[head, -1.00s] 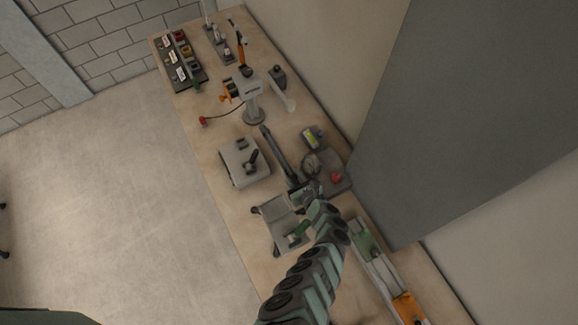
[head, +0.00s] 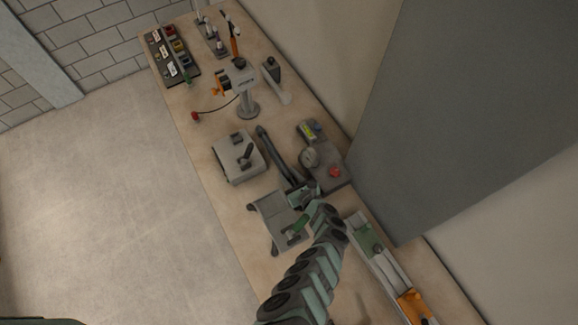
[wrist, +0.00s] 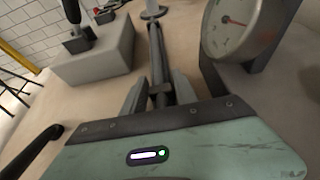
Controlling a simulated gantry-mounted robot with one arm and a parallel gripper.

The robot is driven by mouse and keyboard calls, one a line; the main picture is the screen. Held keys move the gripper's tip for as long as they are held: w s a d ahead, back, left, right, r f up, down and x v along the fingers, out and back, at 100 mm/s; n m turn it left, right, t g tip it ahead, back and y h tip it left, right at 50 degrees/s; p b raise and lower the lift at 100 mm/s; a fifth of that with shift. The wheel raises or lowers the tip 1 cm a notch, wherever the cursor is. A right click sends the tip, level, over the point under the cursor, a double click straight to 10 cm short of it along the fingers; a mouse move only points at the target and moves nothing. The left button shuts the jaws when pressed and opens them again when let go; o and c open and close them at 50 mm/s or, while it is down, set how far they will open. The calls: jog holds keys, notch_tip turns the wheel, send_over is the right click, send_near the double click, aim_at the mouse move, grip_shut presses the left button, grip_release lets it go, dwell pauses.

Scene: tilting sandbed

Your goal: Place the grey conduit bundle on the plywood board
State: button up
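The grey conduit bundle (head: 277,149) is a long dark grey bar. In the head view it runs from my gripper (head: 301,190) up-left toward the post stand's foot. In the wrist view it stretches away from between my fingers (wrist: 161,82), with a dark band (wrist: 161,89) across it near the fingertips. Both fingertips sit close against its sides, and the gripper looks shut on it. How far the bundle is above the bench is hard to tell. I cannot make out a plywood board separate from the tan bench top (head: 217,191).
A grey box with a lever (head: 237,160) stands left of the bundle. A round gauge (head: 309,158) and a red button unit (head: 335,172) stand close on the right. The post stand (head: 248,108) is beyond its far end. A grey stand (head: 276,216) is near my gripper.

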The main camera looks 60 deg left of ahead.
jog(key=o, duration=0.3)
jog(key=shift+o, duration=0.2)
jog(key=shift+d+r+p, duration=0.25)
jog(key=shift+r+p, duration=0.25)
jog(key=shift+p, duration=0.05)
jog(key=p+v, duration=0.5)
jog(key=v, duration=0.4)
jog(key=shift+d, duration=0.3)
jog(key=shift+o, duration=0.4)
jog(key=shift+v, duration=0.9)
